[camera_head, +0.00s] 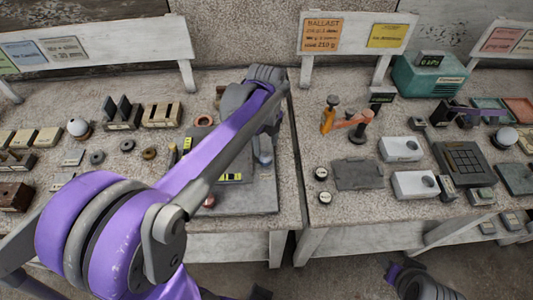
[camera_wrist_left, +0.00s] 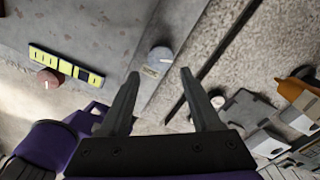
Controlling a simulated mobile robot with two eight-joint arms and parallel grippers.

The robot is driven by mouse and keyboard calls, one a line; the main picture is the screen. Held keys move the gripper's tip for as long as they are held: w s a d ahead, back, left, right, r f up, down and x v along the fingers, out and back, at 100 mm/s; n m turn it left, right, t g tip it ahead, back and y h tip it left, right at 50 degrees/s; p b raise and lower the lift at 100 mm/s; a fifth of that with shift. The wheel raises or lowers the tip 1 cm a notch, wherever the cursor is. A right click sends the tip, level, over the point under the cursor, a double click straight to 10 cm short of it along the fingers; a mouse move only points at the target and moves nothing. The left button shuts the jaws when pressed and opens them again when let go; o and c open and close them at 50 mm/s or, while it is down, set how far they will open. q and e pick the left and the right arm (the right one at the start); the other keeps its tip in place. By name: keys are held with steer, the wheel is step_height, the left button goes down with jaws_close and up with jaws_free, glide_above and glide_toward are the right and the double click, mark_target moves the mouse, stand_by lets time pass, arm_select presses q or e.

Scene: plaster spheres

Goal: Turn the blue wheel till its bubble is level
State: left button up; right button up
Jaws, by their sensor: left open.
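In the left wrist view a pale grey-blue wheel (camera_wrist_left: 159,57) with a light mark and a small label sits on the grey plate (camera_wrist_left: 110,25). My left gripper (camera_wrist_left: 160,74) is open, and the wheel shows between its fingertips; I cannot tell whether they touch it. A yellow vial (camera_wrist_left: 65,67) with dark marks lies left on the plate, beside a reddish wheel (camera_wrist_left: 47,80). In the head view the left gripper (camera_head: 263,152) is over the right part of the plate (camera_head: 262,197), and the arm hides much of it.
To the right, past a gap between tables, are an orange clamp-like tool (camera_head: 330,115), a dark slab (camera_head: 358,175) and white boxes (camera_head: 401,149). Several small rings and blocks lie left of my arm. A white sign (camera_head: 105,50) stands behind.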

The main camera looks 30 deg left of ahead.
mark_target(266, 157)
arm_select(q)
step_height(266, 157, down, 6)
steer(key=shift+f, duration=0.1)
steer(key=shift+c, duration=0.2)
jaws_close()
